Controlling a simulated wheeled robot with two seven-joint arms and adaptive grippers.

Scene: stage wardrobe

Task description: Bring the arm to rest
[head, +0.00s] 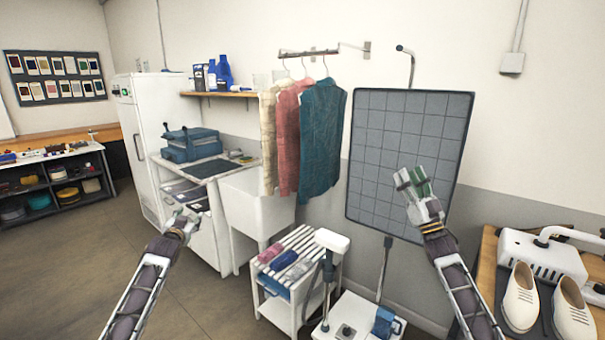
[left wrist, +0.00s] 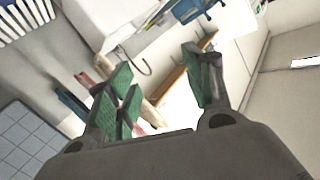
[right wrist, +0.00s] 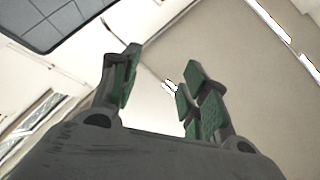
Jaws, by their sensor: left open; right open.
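My left gripper (head: 184,222) is raised in the lower left of the head view, in front of the white cabinet. In the left wrist view its green-padded fingers (left wrist: 165,85) stand apart with nothing between them. My right gripper (head: 411,180) is raised in front of the grey gridded panel. In the right wrist view its fingers (right wrist: 160,88) are apart and empty. Neither gripper visibly touches anything.
Garments (head: 322,135) hang from a wall rail beside the gridded panel (head: 385,145). A slatted white cart (head: 276,305) and a steamer base (head: 350,318) stand low between my arms. White shoes (head: 521,298) sit on a bench at right. Open floor lies at left.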

